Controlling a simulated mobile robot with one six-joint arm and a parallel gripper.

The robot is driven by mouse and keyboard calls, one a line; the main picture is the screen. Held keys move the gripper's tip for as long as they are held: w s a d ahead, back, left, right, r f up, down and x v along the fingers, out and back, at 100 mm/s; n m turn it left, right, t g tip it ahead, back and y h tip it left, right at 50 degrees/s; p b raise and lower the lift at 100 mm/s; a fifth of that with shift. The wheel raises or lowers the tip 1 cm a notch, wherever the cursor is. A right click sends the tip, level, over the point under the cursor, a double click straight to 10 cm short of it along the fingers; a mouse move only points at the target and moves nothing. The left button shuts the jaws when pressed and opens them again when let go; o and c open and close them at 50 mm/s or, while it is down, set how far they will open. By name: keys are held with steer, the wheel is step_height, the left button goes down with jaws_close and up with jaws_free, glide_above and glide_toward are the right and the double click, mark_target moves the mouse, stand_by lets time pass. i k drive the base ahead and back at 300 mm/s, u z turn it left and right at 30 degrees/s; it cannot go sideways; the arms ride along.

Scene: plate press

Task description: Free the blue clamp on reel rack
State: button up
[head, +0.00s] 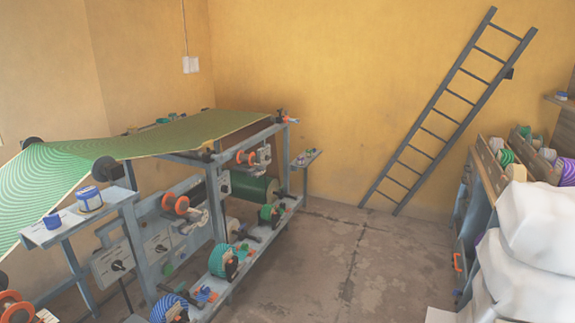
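A grey metal frame (218,200) on the left carries several reels on a low rail. A green reel (222,261) and a blue striped reel (168,308) sit near its front end, with dark handles beside them. A small blue part (205,294) with orange pieces lies between these two reels; I cannot tell whether it is the blue clamp or how it is fastened. My gripper is not in view.
Green patterned sheet (190,133) stretches over the frame. A side shelf (65,230) holds blue containers. A ladder (440,120) leans on the back wall. White bulky shapes (535,228) and a shelf with coloured rolls (490,168) stand right. Open floor (350,255) lies between.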

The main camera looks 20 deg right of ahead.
mark_target(455, 292)
steer(key=z, duration=0.2)
steer(key=i, duration=1.85)
steer(key=z, duration=0.7)
steer(key=i, duration=0.8)
steer(key=z, duration=0.7)
steer(key=i, duration=0.6)
steer(key=z, duration=0.9)
steer(key=i, duration=0.75)
steer(key=z, duration=0.65)
